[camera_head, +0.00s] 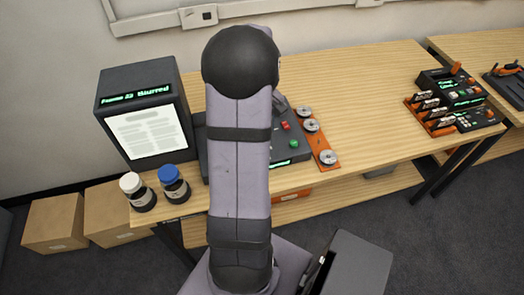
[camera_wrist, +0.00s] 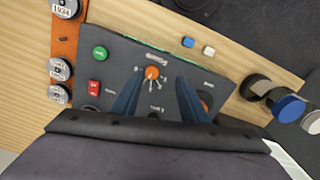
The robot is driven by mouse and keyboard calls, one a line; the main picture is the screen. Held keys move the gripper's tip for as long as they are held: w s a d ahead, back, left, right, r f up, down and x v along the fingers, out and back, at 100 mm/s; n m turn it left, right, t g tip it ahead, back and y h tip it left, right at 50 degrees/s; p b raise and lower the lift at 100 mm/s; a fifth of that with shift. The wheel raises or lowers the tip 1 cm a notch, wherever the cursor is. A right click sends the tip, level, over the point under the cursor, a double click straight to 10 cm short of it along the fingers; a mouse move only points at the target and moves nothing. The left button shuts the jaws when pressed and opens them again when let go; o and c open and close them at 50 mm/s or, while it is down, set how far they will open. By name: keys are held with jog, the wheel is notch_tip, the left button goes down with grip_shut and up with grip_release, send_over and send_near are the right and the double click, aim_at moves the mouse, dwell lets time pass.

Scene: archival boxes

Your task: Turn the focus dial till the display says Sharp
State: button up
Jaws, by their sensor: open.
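The reader's display (camera_head: 135,95) on the left of the table reads "Frame 22 Blurred" in green, above a lit white page. The dark control panel (camera_wrist: 125,58) in front of me carries a small orange knob (camera_wrist: 152,73) with tick marks around it. A second orange dial (camera_wrist: 206,102) sits to the right, partly hidden by a finger. The labels are too small to read, so I cannot tell which is the focus dial. My gripper (camera_wrist: 157,97) is open over the panel, its two blue fingers apart with the small knob ahead between them. In the head view my arm hides the gripper.
The panel also has a green button (camera_wrist: 100,53) and a red switch (camera_wrist: 94,87). An orange tray (camera_head: 324,153) of several labelled reels lies beside it. The table's middle right is clear.

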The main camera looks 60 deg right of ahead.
jog(key=shift+d+r+n, duration=0.25)
jog(key=shift+d+n, duration=0.2)
jog(key=shift+n, duration=0.05)
jog(key=shift+d+r+n, duration=0.25)
jog(key=shift+d+n, duration=0.2)
jog(key=shift+n, duration=0.05)
jog(key=shift+w+f+p, duration=0.1)
jog(key=shift+f+p, duration=0.7)
jog(key=shift+f, duration=2.9)
grip_shut()
